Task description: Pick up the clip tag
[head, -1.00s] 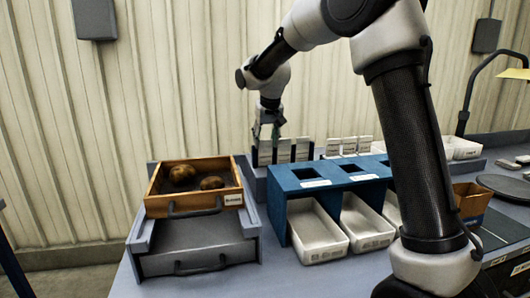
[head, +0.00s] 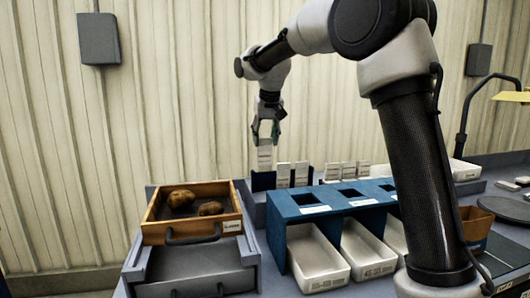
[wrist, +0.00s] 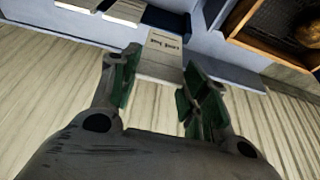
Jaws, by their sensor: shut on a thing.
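My gripper (head: 265,133) points down above the left end of the tag rack at the back of the bench. It is shut on a pale, flat clip tag (head: 264,158), which hangs upright between the fingertips. The tag's lower end is close to the dark blue rack slot (head: 263,181); I cannot tell if it is fully clear. In the wrist view the clip tag (wrist: 162,52) reaches out between the green-padded fingers of my gripper (wrist: 158,85), with small print near its far end.
More white tags (head: 283,174) stand in the rack to the right. A wooden drawer (head: 190,228) with two potatoes sits at the left on a grey unit. A blue stand (head: 330,207) with white bins (head: 317,262) is in front. The wall is close behind.

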